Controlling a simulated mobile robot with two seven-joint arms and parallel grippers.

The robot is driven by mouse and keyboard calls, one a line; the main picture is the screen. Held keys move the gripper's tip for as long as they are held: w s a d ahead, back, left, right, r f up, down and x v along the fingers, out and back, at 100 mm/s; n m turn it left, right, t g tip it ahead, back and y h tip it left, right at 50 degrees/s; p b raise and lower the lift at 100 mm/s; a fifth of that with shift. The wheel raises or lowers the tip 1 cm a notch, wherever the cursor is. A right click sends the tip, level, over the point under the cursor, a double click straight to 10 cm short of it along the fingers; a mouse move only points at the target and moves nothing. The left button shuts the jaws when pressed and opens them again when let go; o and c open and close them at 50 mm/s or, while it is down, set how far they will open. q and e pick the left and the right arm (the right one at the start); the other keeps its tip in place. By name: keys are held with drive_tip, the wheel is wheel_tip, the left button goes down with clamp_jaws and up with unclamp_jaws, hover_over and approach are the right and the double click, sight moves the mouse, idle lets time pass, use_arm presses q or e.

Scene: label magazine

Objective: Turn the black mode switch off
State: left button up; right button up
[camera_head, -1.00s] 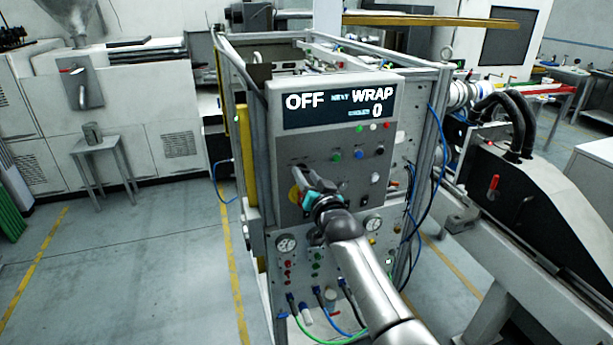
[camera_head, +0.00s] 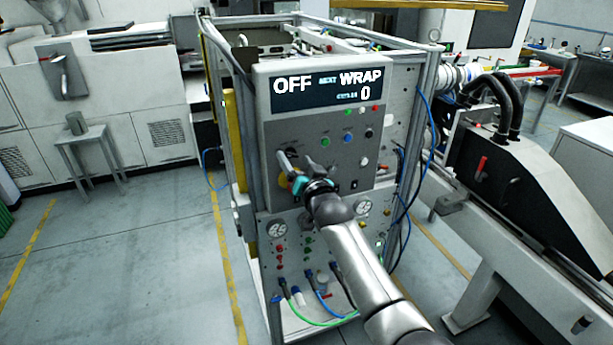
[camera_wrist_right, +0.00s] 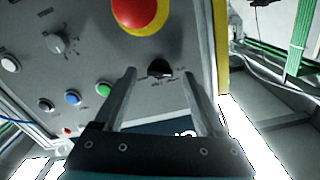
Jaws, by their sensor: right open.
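The black mode switch (camera_wrist_right: 160,68) is a small dark knob on the grey panel (camera_head: 262,140). In the right wrist view it sits between the fingertips of my right gripper (camera_wrist_right: 159,74), with visible room on both sides. The right gripper is open and also shows in the head view (camera_head: 298,158), in front of the panel's left part. I cannot make out the switch clearly there. The panel's display (camera_head: 325,90) reads OFF, NEXT WRAP and 0. My left gripper is not in view.
A red emergency button (camera_wrist_right: 138,12) on a yellow base is close to the switch. A grey knob (camera_wrist_right: 60,43) and green (camera_wrist_right: 104,89), blue (camera_wrist_right: 73,97) and other buttons are on the same panel. Hoses and gauges are lower on the machine.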

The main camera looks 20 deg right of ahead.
use_arm(q)
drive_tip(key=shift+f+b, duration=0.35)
drive_tip(key=shift+b, duration=0.05)
use_arm(e)
drive_tip(key=s, duration=1.5)
drive_tip(key=shift+d, duration=0.25)
